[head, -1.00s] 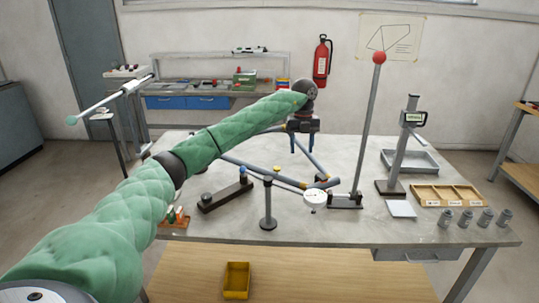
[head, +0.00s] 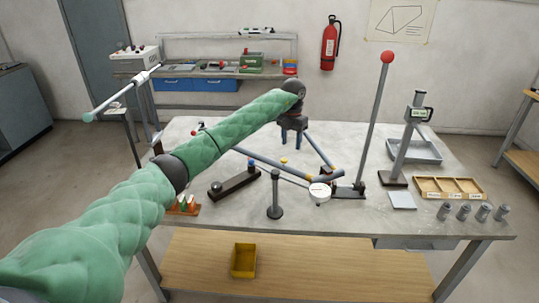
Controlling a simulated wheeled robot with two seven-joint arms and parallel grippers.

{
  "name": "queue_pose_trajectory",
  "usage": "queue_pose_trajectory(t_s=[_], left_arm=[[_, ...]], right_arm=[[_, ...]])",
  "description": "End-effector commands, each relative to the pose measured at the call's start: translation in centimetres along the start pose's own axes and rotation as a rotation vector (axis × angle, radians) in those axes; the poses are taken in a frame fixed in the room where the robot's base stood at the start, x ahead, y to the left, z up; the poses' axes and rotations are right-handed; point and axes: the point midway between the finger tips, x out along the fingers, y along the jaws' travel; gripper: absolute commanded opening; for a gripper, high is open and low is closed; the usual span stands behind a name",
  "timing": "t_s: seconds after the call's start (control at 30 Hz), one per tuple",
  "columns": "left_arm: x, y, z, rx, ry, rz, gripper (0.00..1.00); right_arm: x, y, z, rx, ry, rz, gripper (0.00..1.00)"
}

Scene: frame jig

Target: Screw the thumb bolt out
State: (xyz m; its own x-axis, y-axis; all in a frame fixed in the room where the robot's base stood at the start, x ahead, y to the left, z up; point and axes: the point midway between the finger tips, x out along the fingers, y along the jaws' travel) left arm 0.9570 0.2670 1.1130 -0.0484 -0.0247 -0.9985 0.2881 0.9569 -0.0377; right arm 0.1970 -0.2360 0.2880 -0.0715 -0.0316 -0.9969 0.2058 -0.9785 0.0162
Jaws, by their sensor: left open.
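A frame of grey tubes (head: 265,160) lies on the table, with joints at its corners. Small yellow knobs (head: 284,161) sit on or by its tubes, and a blue-topped knob (head: 250,164) stands on a black bar (head: 234,185) beside it. Which of these knobs is the thumb bolt I cannot tell at this size. My right gripper is out of view.
A dial gauge (head: 320,191) and a short post (head: 275,196) stand at the near side. A tall red-topped rod (head: 375,120) and a height gauge (head: 403,145) rise to the right. A divided tray (head: 449,188) and several grey cylinders (head: 463,212) occupy the right end.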

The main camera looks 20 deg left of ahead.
Motion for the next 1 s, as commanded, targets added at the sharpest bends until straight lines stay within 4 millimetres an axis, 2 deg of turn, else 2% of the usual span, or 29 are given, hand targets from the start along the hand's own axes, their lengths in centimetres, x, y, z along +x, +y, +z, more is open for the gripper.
queue_pose_trajectory(t_s=[0.03,0.17,0.5,0.77,1.0], left_arm=[[0.1,0.4,0.1,0.065,-0.005,0.008,0.48],[0.3,1.0,0.5,0.245,-0.014,0.025,0.48],[0.3,1.4,0.9,0.664,-0.025,0.049,0.48],[0.7,1.4,0.9,0.748,-0.022,0.049,0.48],[3.1,1.5,0.9,0.744,-0.022,0.048,0.48]], right_arm=[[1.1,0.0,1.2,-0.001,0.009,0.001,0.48],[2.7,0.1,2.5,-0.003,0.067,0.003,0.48],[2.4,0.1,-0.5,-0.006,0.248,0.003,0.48],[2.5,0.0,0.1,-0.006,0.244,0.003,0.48],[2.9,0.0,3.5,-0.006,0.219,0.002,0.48]])
